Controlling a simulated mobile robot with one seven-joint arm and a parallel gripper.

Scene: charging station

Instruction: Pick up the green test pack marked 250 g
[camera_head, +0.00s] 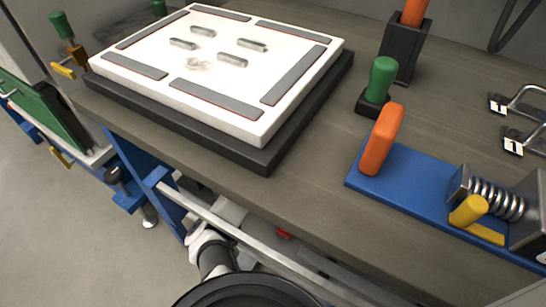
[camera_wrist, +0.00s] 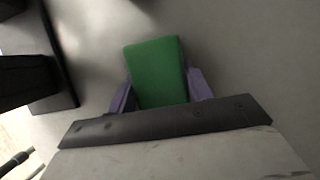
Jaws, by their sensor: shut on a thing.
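A plain green block, the green test pack (camera_wrist: 155,58), shows in the wrist view between the two purple fingers of my gripper (camera_wrist: 161,91). The fingers are shut on its sides, and its far end stands out beyond them. No 250 g marking shows on the visible face. Neither the pack nor my gripper can be made out in the head view.
In the head view, a white plate (camera_head: 213,105) on a black base lies on the workbench (camera_head: 310,188). To its right are a green knob (camera_head: 382,78), an orange handle (camera_head: 382,138) on a blue plate (camera_head: 408,190), and a spring clamp (camera_head: 497,200).

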